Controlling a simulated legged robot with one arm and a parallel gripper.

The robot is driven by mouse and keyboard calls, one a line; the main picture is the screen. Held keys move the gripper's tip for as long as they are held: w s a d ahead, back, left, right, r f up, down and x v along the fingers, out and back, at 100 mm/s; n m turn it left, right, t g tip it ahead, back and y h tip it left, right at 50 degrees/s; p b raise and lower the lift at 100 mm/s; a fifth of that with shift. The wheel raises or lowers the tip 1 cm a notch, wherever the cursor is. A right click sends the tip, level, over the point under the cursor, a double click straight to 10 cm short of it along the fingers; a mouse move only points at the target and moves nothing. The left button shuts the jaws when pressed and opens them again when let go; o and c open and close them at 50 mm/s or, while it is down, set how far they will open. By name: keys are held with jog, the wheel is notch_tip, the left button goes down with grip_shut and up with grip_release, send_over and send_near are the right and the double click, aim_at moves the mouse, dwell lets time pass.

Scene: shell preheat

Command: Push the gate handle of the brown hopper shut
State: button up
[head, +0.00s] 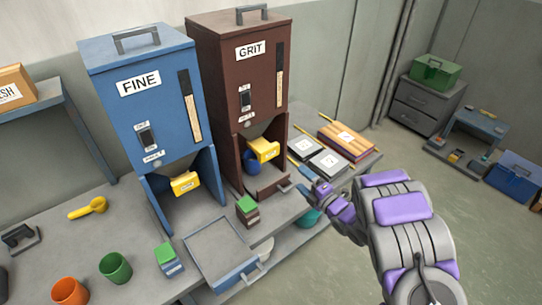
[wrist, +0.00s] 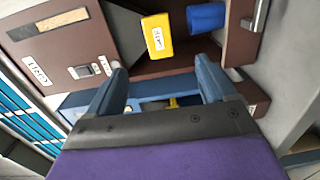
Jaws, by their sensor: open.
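The brown hopper (head: 229,83), labelled GRIT, stands on the bench beside the blue one. Its yellow gate handle (head: 263,149) sticks out in the open bay under the body. In the wrist view the brown hopper (wrist: 60,48) lies sideways and the yellow handle (wrist: 158,37) shows beyond the fingertips. My gripper (head: 300,178) is at the right front of the hopper, lower than the handle. In the wrist view my gripper (wrist: 160,65) is open, with nothing between its fingers. No contact with the handle shows.
The blue hopper (head: 137,95), labelled FINE, has its own yellow handle (head: 184,183). A grey tray (head: 221,250) and a green-topped block (head: 247,210) lie in front. Flat packs (head: 328,162) lie right of the brown hopper.

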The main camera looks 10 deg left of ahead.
jog(key=b, duration=0.2)
send_near(271, 154)
jog(key=shift+y, duration=0.3)
jog(key=x, duration=1)
jog(key=shift+d+f, duration=0.1)
jog(key=shift+f, duration=0.2)
jog(key=shift+c, duration=0.3)
